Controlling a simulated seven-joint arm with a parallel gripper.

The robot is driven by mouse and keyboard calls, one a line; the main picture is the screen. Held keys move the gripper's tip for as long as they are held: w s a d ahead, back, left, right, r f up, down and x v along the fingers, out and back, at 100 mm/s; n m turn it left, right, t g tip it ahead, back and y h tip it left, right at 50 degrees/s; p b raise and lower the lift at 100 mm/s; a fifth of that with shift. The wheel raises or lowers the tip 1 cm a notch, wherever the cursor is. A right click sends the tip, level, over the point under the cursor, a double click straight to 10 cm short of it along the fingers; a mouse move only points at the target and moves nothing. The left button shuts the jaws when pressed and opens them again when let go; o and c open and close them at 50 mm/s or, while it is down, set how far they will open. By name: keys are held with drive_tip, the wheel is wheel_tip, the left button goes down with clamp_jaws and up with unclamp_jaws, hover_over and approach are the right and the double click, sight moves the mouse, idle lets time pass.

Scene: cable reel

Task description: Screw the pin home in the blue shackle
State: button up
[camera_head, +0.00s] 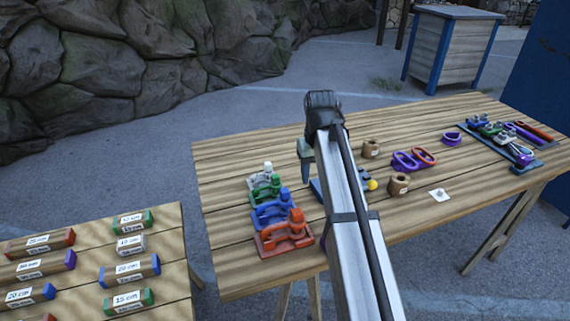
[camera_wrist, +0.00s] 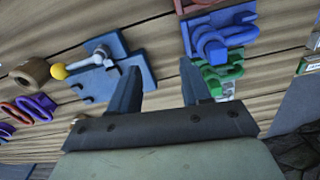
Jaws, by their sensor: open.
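The blue shackle (camera_head: 271,208) stands on its base in a row on the left part of the table, between the orange-red and green ones. In the wrist view the blue shackle (camera_wrist: 232,22) is at the upper right, with a blue pin head (camera_wrist: 213,49) at its near side. How deep the pin sits cannot be told. My gripper (camera_head: 306,168) is above the table, to the right of and beyond the blue shackle. In the wrist view my gripper (camera_wrist: 162,78) has its two fingers apart with only table boards between them. It is touching neither shackle nor pin.
An orange-red shackle (camera_head: 285,233), a green shackle (camera_head: 264,188) and a white one stand close beside it. A blue plate with a lever and yellow ball (camera_wrist: 59,71) lies right of the row. Wooden rings (camera_head: 398,184) and loose purple and orange links (camera_head: 424,156) lie farther right.

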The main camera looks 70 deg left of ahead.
drive_tip(key=shift+n, duration=0.6)
drive_tip(key=s+a+r, duration=0.1)
drive_tip(key=s, duration=0.1)
drive_tip(key=s+r, duration=0.1)
drive_tip(key=s, duration=0.2)
drive_tip(key=s+a+r, duration=0.1)
drive_tip(key=s, duration=0.2)
drive_tip(key=shift+a, duration=0.3)
drive_tip(key=shift+f, duration=1.95)
drive_tip(key=shift+w, duration=0.1)
drive_tip(key=shift+n, duration=0.3)
drive_tip(key=n, duration=0.3)
drive_tip(key=shift+n, duration=0.4)
drive_tip(key=n, duration=0.4)
drive_tip(key=shift+n, duration=0.3)
drive_tip(key=n, duration=0.9)
